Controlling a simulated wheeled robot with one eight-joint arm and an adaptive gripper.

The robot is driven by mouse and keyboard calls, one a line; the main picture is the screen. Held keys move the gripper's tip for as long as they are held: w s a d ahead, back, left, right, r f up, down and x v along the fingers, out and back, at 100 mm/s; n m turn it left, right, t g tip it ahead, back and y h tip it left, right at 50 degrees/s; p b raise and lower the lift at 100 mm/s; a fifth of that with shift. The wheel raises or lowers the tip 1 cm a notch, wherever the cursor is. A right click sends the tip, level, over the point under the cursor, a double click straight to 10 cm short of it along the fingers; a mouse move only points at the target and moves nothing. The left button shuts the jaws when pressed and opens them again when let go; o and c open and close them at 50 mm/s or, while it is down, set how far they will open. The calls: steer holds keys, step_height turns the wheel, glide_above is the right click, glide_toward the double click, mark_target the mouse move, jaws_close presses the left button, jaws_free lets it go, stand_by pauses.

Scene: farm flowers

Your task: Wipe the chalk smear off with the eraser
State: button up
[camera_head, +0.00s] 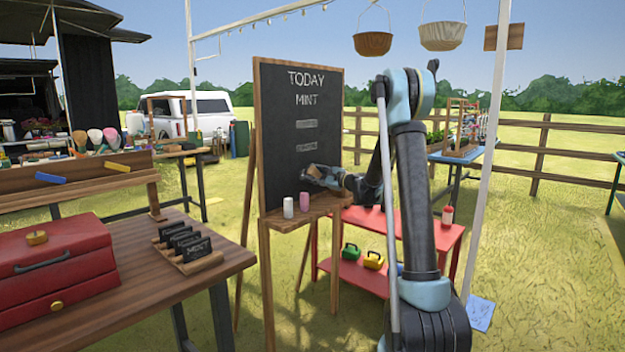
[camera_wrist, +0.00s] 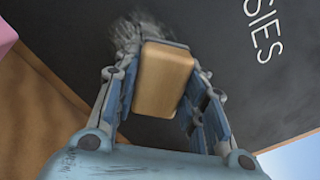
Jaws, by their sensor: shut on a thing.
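The chalkboard (camera_head: 290,120) stands on a wooden easel and reads TODAY and MINT, with two fainter marks below. My gripper (camera_head: 322,176) is low at the board's right side, above the ledge. In the wrist view my gripper (camera_wrist: 158,85) is shut on a wood-backed eraser (camera_wrist: 165,78), a finger on each side. The eraser's far face is at or very close to the board; contact is unclear. A grey chalk smear (camera_wrist: 125,35) shows on the dark board just beyond the eraser, partly hidden by it and the fingers.
A white stick (camera_head: 288,207) and a pink stick (camera_head: 305,201) stand on the easel's wooden ledge (camera_head: 290,222). A red table (camera_head: 425,232) stands behind my arm. A wooden table (camera_head: 150,285) with a red toolbox (camera_head: 55,265) is at left. A white pole (camera_head: 485,170) rises at right.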

mark_target(304, 174)
steer(key=shift+w+d, duration=0.8)
steer(key=shift+w, duration=0.25)
steer(key=shift+w+d, duration=0.8)
steer(key=shift+w, duration=0.25)
steer(key=shift+w+d, duration=0.8)
steer(key=shift+w, duration=0.25)
steer(key=shift+c, duration=0.4)
steer(key=shift+s+a, duration=0.5)
steer(key=shift+s, duration=0.25)
steer(key=shift+s+a, duration=0.5)
steer(key=shift+s, duration=0.25)
steer(key=shift+s+a, duration=1.3)
steer(key=shift+s, duration=0.15)
steer(key=shift+s+a, duration=1.3)
steer(key=shift+s, duration=0.15)
steer(key=shift+s+a, duration=0.45)
steer(key=shift+s, duration=0.2)
steer(key=shift+s+a, duration=0.4)
steer(key=shift+s, duration=0.2)
steer(key=shift+d, duration=0.1)
steer(key=shift+v, duration=2.95)
